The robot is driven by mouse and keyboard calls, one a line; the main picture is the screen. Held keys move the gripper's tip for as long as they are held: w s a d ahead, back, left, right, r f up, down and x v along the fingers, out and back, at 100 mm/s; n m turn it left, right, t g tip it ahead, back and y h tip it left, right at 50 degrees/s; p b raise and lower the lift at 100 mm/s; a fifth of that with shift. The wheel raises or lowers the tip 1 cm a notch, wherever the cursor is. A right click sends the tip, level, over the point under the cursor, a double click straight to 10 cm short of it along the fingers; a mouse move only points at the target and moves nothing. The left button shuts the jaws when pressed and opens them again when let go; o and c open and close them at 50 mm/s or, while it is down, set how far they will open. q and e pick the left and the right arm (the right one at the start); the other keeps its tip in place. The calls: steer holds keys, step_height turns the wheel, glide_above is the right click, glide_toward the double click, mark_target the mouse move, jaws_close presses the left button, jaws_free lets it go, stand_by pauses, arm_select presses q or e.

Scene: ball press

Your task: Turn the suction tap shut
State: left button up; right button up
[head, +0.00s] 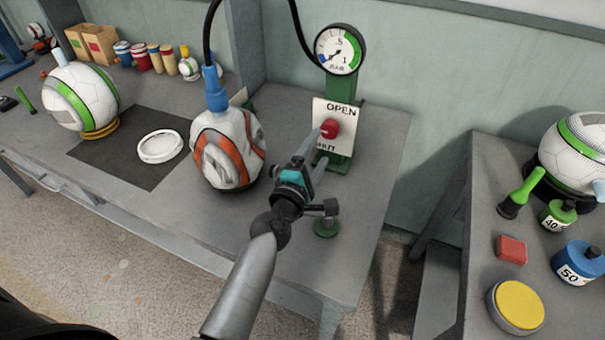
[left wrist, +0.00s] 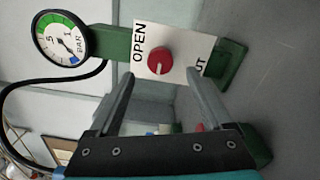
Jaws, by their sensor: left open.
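The suction tap is a red round knob (head: 330,128) on a white plate (head: 322,112) marked OPEN above and SHUT below, on a green stand. It also shows in the left wrist view as a red knob (left wrist: 159,61), with a pale mark at its lower edge there, to the side between the two words. My left gripper (head: 314,153) is open in front of the plate. In the left wrist view its fingertips (left wrist: 160,76) stand either side of the knob; I cannot tell whether they touch it. The right gripper is not in view.
A round gauge (head: 340,49) tops the stand. A crumpled orange-and-white ball (head: 228,150) hangs on a blue hose fitting (head: 214,90) left of my arm. A white ring (head: 160,147) lies on a dark mat (head: 105,155). A second table (head: 480,250) stands right, past a gap.

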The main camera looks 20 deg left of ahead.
arm_select(q)
steer(key=s, duration=0.8)
steer(key=shift+a, duration=0.15)
steer(key=shift+s, duration=0.1)
